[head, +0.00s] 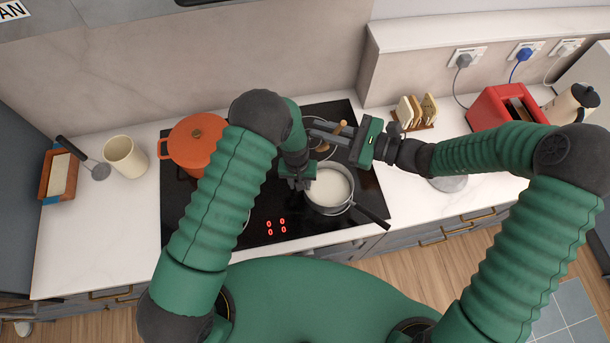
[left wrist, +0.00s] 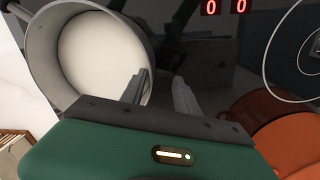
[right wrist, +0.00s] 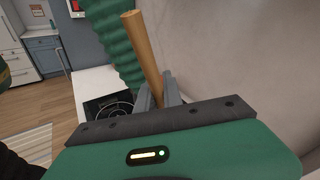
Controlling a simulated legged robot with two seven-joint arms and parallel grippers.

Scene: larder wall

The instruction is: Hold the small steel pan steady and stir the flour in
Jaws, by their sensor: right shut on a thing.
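The small steel pan (head: 350,207) stands on the hob with a pale white filling (head: 329,187); its dark handle points to the lower right. I cannot tell flour from liquid in it. My left gripper (head: 298,183) is at the pan's left rim. In the left wrist view its fingers (left wrist: 165,85) are apart, and one overlaps the rim of the pan (left wrist: 42,55). My right gripper (head: 335,140) is above the hob behind the pan, shut on a wooden stick-like utensil (head: 337,131). The utensil also shows in the right wrist view (right wrist: 146,58); its lower end is hidden.
An orange lidded pot (head: 190,150) stands on the hob's left (head: 262,205). A toast rack (head: 415,112), red toaster (head: 500,108) and cream kettle (head: 571,104) are at the right.

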